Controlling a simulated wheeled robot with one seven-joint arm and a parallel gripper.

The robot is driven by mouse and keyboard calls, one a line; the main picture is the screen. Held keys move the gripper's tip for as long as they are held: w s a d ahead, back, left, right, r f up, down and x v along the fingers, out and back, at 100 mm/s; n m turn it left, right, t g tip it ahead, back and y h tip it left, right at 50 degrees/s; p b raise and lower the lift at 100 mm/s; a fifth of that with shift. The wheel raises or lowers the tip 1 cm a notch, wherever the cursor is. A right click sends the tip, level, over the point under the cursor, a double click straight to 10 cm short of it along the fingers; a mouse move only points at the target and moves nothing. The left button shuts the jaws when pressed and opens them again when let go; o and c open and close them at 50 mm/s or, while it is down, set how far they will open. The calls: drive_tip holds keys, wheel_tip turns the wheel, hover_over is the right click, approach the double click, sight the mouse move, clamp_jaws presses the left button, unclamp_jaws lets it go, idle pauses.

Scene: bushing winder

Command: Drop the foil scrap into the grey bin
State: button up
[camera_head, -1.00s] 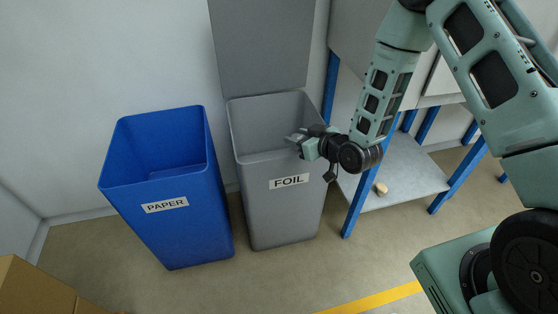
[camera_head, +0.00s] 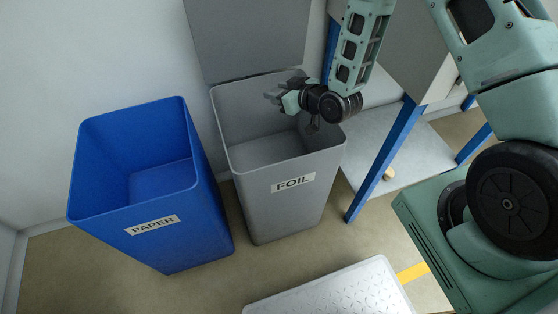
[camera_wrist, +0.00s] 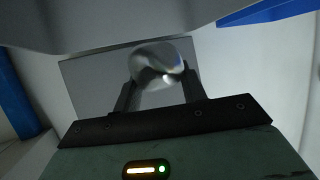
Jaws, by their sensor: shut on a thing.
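The grey bin (camera_head: 255,198) stands on the floor with its lid (camera_head: 248,38) raised and a FOIL label on its front. My gripper (camera_head: 274,97) is over the bin's open mouth, near its back right part. In the wrist view my gripper (camera_wrist: 160,90) is shut on the shiny silver foil scrap (camera_wrist: 158,62), which sits between the two dark fingers. In the head view the scrap is too small to tell apart from the fingertips.
A blue bin (camera_head: 150,240) labelled PAPER stands open just left of the grey bin. A blue-legged table (camera_head: 385,155) with a lower shelf is on the right. A light textured plate (camera_head: 335,290) lies at the bottom, near a yellow floor line (camera_head: 412,272).

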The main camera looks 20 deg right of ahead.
wheel_tip(320, 180, down, 5)
drive_tip(key=b, duration=0.3)
drive_tip(key=shift+r, duration=0.1)
drive_tip(key=o, duration=1)
drive_tip(key=shift+o, duration=0.2)
wheel_tip(320, 180, up, 10)
drive_tip(key=shift+f+p, duration=0.1)
drive_tip(key=shift+p, duration=0.75)
